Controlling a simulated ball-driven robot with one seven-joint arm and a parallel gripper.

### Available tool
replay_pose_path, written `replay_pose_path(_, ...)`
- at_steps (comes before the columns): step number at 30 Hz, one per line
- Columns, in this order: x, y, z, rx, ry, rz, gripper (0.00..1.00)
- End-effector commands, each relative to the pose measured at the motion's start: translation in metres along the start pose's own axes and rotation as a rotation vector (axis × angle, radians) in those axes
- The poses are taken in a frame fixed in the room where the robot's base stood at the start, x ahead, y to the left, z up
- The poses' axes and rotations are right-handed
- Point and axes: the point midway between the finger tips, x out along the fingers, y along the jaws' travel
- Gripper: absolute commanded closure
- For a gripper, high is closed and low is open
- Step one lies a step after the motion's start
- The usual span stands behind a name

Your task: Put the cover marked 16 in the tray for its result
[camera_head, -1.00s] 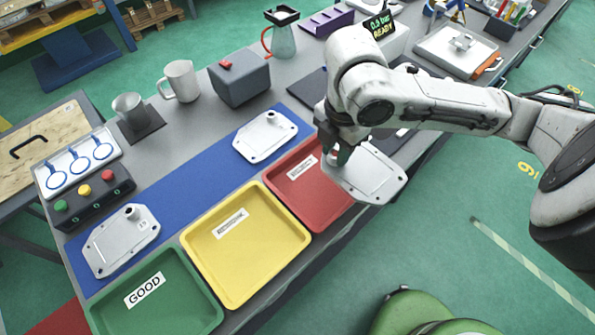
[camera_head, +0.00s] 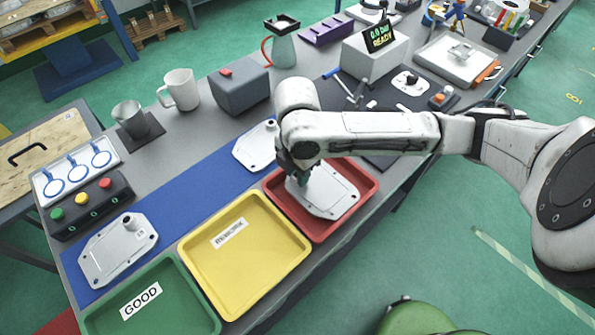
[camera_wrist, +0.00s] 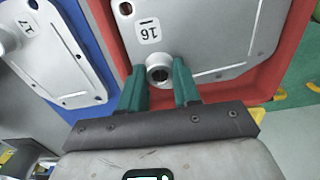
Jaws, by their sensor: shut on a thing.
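The silver cover marked 16 (camera_head: 327,193) is over the red tray (camera_head: 372,187), within its rim in the head view; I cannot tell if it touches the tray floor. In the wrist view the cover (camera_wrist: 195,30) shows its mark near a round boss. My gripper (camera_head: 301,178) is shut on that boss; its two green fingers (camera_wrist: 160,85) stand on either side of it. The yellow tray (camera_head: 275,281) and the green tray marked GOOD (camera_head: 205,313) are empty. The red tray's label is hidden.
A cover marked 17 (camera_wrist: 50,50) lies on the blue mat (camera_head: 185,188), partly behind my arm in the head view. Another cover (camera_head: 118,250) lies at the mat's near left end. A box with coloured buttons (camera_head: 90,206) stands beside it. A display reads READY (camera_head: 380,37).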

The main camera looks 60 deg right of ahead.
Motion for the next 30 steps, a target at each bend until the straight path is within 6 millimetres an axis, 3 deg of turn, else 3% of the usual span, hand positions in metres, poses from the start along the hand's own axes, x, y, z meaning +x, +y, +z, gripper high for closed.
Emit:
replay_pose_path(13, 0.012, 0.0, 0.001, -0.001, -0.001, 0.002, 1.0)
replay_pose_path(14, 0.012, 0.0, 0.0, -0.001, -0.001, 0.001, 0.66)
replay_pose_path(16, 0.011, 0.0, 0.0, -0.001, -0.001, 0.001, 0.6)
replay_pose_path(25, 0.009, 0.0, 0.0, -0.001, -0.001, 0.001, 0.58)
replay_pose_path(30, -0.007, 0.001, 0.0, -0.002, 0.001, 0.004, 0.58)
